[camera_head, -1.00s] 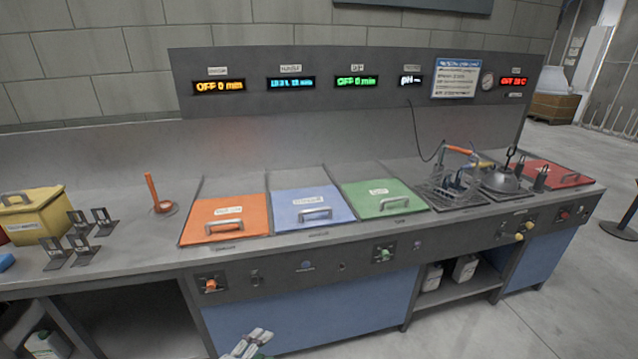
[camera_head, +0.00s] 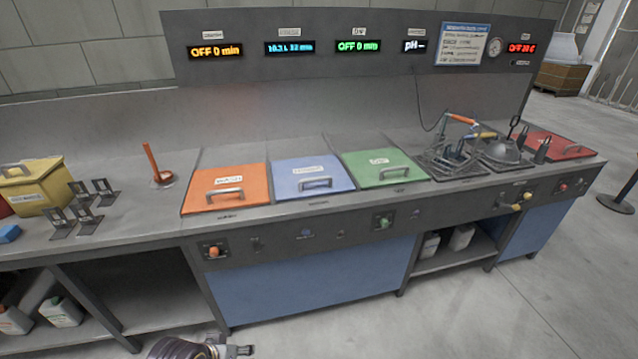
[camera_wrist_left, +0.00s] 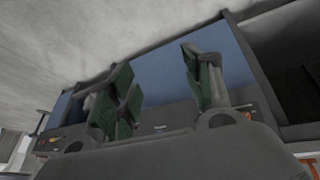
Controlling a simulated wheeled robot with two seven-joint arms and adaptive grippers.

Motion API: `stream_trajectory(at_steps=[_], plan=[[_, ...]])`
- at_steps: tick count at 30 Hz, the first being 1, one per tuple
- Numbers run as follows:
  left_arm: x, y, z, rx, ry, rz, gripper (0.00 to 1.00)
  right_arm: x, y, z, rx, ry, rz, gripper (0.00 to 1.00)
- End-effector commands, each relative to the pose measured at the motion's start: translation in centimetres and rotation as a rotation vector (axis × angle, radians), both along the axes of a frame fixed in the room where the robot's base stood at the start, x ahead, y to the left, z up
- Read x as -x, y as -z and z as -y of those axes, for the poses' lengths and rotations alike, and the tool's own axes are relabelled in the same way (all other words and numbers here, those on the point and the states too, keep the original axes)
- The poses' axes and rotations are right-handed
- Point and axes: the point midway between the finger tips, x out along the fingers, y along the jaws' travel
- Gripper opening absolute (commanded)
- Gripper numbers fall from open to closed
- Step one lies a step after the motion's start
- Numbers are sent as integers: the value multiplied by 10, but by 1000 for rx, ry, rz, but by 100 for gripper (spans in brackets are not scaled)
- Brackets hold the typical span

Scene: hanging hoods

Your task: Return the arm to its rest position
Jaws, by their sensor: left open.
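My left gripper (camera_wrist_left: 160,82) shows in the left wrist view, its two dark fingers with green pads spread apart and nothing between them. Behind it are the blue front panels (camera_wrist_left: 185,72) of the bench, seen at a tilt. In the head view only a dark, ribbed part of my left arm (camera_head: 178,348) with some grey pieces shows at the bottom edge, low in front of the bench; the fingers are not clear there. My right gripper is in neither view.
The bench (camera_head: 120,228) carries orange (camera_head: 226,189), blue (camera_head: 313,177) and green (camera_head: 382,168) lids, a wire basket (camera_head: 450,158), a red lid (camera_head: 555,146) and a yellow box (camera_head: 32,187). An open shelf (camera_head: 110,295) lies below left. Floor in front (camera_head: 480,315) is clear.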

Motion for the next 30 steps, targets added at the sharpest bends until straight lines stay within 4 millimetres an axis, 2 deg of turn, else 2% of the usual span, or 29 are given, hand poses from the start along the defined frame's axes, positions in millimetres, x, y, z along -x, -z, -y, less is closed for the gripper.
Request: stream_trajectory(at_steps=[13,26,30], plan=[[22,-4,-27,-190,143,-88,51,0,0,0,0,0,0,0],[9,45,-26,-189,144,-101,51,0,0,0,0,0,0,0],[6,70,-26,-192,146,-110,51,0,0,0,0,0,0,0]])
